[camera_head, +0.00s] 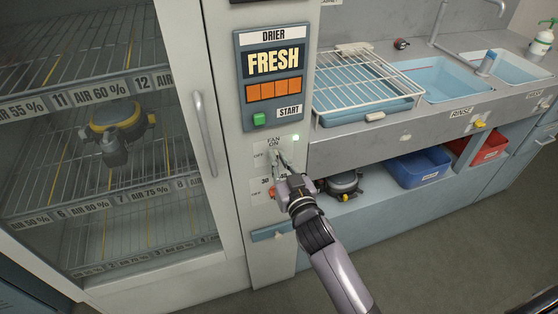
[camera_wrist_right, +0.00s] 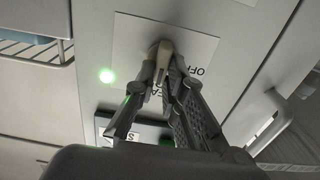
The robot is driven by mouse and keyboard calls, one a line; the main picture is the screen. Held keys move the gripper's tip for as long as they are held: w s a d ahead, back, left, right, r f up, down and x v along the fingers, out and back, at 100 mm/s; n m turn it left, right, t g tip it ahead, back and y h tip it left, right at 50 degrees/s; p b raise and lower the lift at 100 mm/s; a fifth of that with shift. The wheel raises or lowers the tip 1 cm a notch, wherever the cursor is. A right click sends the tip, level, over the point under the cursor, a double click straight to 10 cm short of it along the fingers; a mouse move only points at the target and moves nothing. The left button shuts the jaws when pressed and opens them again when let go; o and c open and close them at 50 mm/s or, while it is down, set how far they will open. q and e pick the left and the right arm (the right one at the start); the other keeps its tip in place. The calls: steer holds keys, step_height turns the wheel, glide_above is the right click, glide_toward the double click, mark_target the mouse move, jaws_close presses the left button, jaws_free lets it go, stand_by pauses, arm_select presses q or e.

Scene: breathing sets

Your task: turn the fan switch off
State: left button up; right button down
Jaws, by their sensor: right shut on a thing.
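The fan switch (camera_head: 274,153) is a small grey lever on a white plate on the drier's control column, with "FAN ON" above it and "OFF" to its left. My right gripper (camera_head: 281,160) is at the plate. In the right wrist view, its fingers (camera_wrist_right: 164,76) are closed around the lever (camera_wrist_right: 153,47), with "OFF" readable to the right. The fingers partly hide the lever, so its exact setting is hard to tell. A green lamp (camera_head: 295,138) beside the plate is lit, and it also glows in the wrist view (camera_wrist_right: 107,76). My left gripper is out of view.
Above are the "FRESH" display (camera_head: 274,60) and a green start button (camera_head: 259,119). A red knob (camera_head: 272,192) sits just below the switch. The glass cabinet's handle (camera_head: 204,135) is to the left. A counter with a wire rack (camera_head: 365,80) and sinks is to the right.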

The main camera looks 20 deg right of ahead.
steer(key=shift+n, duration=0.4)
steer(key=n, duration=0.5)
steer(key=n+p, duration=0.1)
steer(key=n, duration=0.5)
steer(key=a+f+n+p, duration=0.1)
steer(key=n, duration=0.5)
stand_by(0.5)
steer(key=c, duration=1.7)
jaws_free()
steer(key=shift+o, duration=0.2)
steer(key=shift+s, duration=0.1)
